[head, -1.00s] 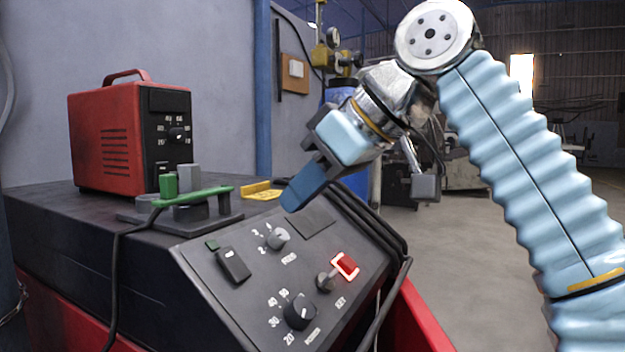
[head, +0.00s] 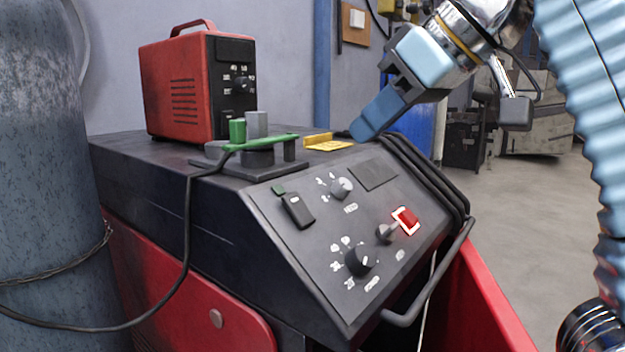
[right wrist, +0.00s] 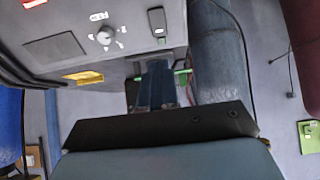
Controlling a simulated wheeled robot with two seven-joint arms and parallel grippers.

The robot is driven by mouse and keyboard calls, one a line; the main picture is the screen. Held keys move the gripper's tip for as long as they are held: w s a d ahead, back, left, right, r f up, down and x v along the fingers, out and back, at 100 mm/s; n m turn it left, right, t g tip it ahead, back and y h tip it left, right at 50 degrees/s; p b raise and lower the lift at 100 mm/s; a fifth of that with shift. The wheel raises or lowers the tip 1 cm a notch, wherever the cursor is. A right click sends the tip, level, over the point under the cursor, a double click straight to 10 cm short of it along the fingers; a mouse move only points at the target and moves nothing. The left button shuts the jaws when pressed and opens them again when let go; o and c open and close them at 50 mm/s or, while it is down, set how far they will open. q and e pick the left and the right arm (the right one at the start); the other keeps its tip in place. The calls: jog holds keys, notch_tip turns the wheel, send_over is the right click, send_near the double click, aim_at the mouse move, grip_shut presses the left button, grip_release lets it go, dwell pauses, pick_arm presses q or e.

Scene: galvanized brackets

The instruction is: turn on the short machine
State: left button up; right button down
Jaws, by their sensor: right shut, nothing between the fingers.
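Two machines show in the head view. A dark, low machine (head: 215,220) has a sloped panel with a black rocker switch (head: 298,210), a small green lamp (head: 278,190), a grey knob (head: 342,188), a black knob (head: 361,261), a key switch (head: 386,233) and a white-framed red switch (head: 405,221). A smaller red machine (head: 180,90) stands on it. My right gripper (head: 366,124) is shut and empty, apart from the panel, above its upper edge. In the right wrist view its fingers (right wrist: 157,86) point toward the panel's rocker switch (right wrist: 157,22). My left gripper is out of view.
A green clamp (head: 262,143) and a yellow piece (head: 328,143) lie on the low machine's top. Black cables (head: 425,175) and a handle (head: 440,275) run along the panel's right side. A large grey-blue cylinder (head: 45,190) stands at the left. Open floor (head: 510,210) lies to the right.

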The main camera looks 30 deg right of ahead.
aim_at(293, 197)
jog(key=b+x, duration=0.1)
jog(key=x, duration=1.3)
jog(key=shift+w, duration=0.1)
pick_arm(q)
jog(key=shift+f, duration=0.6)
